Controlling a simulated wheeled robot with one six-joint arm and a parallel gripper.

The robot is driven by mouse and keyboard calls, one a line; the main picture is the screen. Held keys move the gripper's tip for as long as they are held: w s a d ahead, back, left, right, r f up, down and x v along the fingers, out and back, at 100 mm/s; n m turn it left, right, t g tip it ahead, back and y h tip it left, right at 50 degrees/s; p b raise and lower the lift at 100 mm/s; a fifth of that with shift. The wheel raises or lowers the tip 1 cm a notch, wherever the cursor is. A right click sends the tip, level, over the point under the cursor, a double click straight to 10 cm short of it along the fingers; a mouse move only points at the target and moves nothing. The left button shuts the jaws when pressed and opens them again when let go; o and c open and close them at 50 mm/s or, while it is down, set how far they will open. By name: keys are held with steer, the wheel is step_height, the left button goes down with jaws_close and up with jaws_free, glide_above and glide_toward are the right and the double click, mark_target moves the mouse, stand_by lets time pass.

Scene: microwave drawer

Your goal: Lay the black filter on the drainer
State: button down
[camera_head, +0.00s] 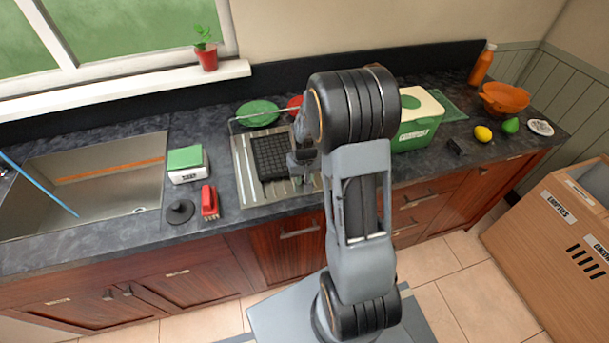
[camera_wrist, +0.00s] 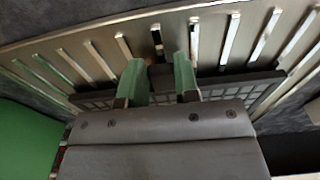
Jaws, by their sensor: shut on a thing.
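The black filter (camera_head: 270,156), a dark rectangular grid, lies flat over the ribbed metal drainer (camera_head: 243,180). I cannot tell whether it rests fully on the ribs or is just above them. In the wrist view the filter (camera_wrist: 235,88) spans across the drainer's slats (camera_wrist: 268,35), partly hidden by my gripper's body. My gripper (camera_head: 301,167) is at the filter's right side in the head view. Its two green-tipped fingers (camera_wrist: 160,82) are shut on the filter's edge. My arm hides the drainer's right part.
Left of the drainer are a sink (camera_head: 85,185), a green-topped box (camera_head: 187,164), a red object (camera_head: 209,201) and a black plug (camera_head: 180,211). Behind are green (camera_head: 258,113) and red (camera_head: 295,102) items. A green-and-white box (camera_head: 418,120) stands to the right.

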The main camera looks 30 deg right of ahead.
steer(key=c, duration=0.9)
jaws_free()
steer(key=shift+f, duration=0.1)
steer(key=shift+o, duration=0.2)
step_height(320, 180, up, 12)
steer(key=b, duration=0.1)
steer(key=s+a+r+t, duration=0.1)
steer(key=s+a+r, duration=0.1)
steer(key=s, duration=0.3)
steer(key=s+a+r+n+t, duration=0.1)
steer(key=s+a+r, duration=0.1)
steer(key=s+a, duration=0.2)
steer(key=s+a+r+n+t, duration=0.1)
steer(key=s+a+r+t, duration=0.1)
steer(key=s+a+r, duration=0.1)
steer(key=shift+s+a, duration=0.45)
steer(key=shift+s, duration=0.95)
